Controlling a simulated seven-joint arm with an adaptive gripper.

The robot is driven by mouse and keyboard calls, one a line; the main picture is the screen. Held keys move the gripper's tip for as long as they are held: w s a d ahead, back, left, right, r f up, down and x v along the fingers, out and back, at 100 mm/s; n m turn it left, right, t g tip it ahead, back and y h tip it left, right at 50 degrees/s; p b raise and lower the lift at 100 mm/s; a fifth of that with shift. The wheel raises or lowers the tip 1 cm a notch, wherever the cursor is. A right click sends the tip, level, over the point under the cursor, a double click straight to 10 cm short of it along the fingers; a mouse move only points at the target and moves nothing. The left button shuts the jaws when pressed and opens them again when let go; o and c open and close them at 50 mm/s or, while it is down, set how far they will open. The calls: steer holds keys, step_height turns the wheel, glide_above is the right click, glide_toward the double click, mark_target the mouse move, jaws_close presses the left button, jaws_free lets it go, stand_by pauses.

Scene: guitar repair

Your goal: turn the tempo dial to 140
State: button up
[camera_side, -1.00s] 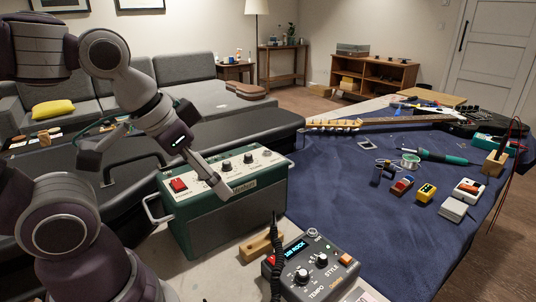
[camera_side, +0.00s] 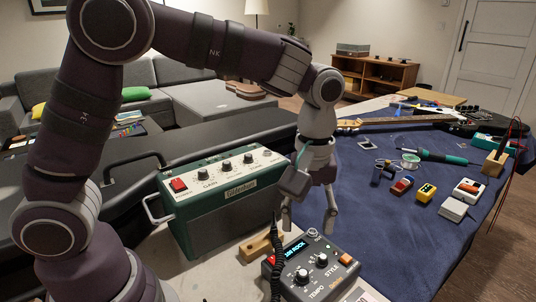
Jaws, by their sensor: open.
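The grey drum-machine box (camera_side: 326,284) sits at the bottom centre, on the light surface in front of the blue cloth. Its tempo dial (camera_side: 302,277) is a knob at the lower left of its face, with a style dial (camera_side: 322,260) to the right. A small display (camera_side: 294,249) shows cyan text ending in "ROCK"; its number is too small to read surely. My gripper (camera_side: 308,224) points down above the far edge of the box, fingers apart and empty. It is apart from the tempo dial.
A green amplifier (camera_side: 222,224) with knobs and a red switch stands left of the box. A wooden block (camera_side: 259,246) and a black coiled cable (camera_side: 274,262) lie between them. Pedals, a soldering iron (camera_side: 440,156) and a guitar neck (camera_side: 400,121) are on the blue cloth (camera_side: 400,240).

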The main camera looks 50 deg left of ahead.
mark_target(303, 272)
step_height(303, 272, down, 11)
steer(key=shift+d+r, duration=0.1)
steer(key=shift+r, duration=0.1)
jaws_close()
stand_by(0.3)
